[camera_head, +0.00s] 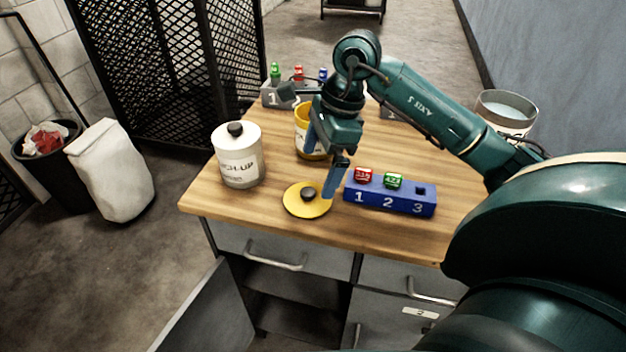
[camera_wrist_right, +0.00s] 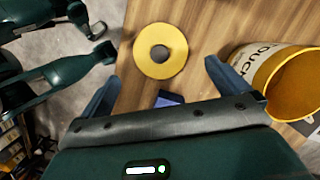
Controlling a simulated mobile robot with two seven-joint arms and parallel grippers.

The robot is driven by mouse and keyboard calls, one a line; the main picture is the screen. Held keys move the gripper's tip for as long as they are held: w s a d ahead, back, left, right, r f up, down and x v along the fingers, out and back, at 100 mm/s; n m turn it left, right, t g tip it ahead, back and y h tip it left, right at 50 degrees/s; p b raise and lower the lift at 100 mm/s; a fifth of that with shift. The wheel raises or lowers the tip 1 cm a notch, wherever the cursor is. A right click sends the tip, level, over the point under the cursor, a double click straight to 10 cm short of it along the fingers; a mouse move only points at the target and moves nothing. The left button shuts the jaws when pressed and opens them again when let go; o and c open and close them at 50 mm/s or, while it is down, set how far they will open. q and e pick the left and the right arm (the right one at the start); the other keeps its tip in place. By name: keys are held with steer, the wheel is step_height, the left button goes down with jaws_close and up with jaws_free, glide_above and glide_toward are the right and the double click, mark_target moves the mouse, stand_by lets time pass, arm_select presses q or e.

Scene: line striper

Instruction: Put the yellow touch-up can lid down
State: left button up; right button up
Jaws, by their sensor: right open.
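The yellow touch-up can lid (camera_head: 292,204) lies flat on the wooden table near its front edge, its black knob facing up. It also shows in the right wrist view (camera_wrist_right: 145,60), ahead of the fingers. My right gripper (camera_head: 323,160) is open and empty above and just behind the lid, apart from it. Its two blue fingers (camera_wrist_right: 163,85) are spread wide in the wrist view. The yellow can (camera_head: 301,121) stands open behind the gripper, partly hidden by it; its open mouth shows in the wrist view (camera_wrist_right: 295,90). My left gripper cannot be made out.
A white can (camera_head: 240,168) with a black-knobbed lid stands left of the lid. A blue numbered block (camera_head: 400,207) holds a red and a green piece, with slot 3 empty. A grey block (camera_head: 280,96) stands at the back. An open bucket (camera_head: 505,114) stands at the right.

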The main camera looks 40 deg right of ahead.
steer(key=v, duration=0.5)
steer(key=shift+d+r, duration=0.1)
steer(key=shift+r, duration=0.25)
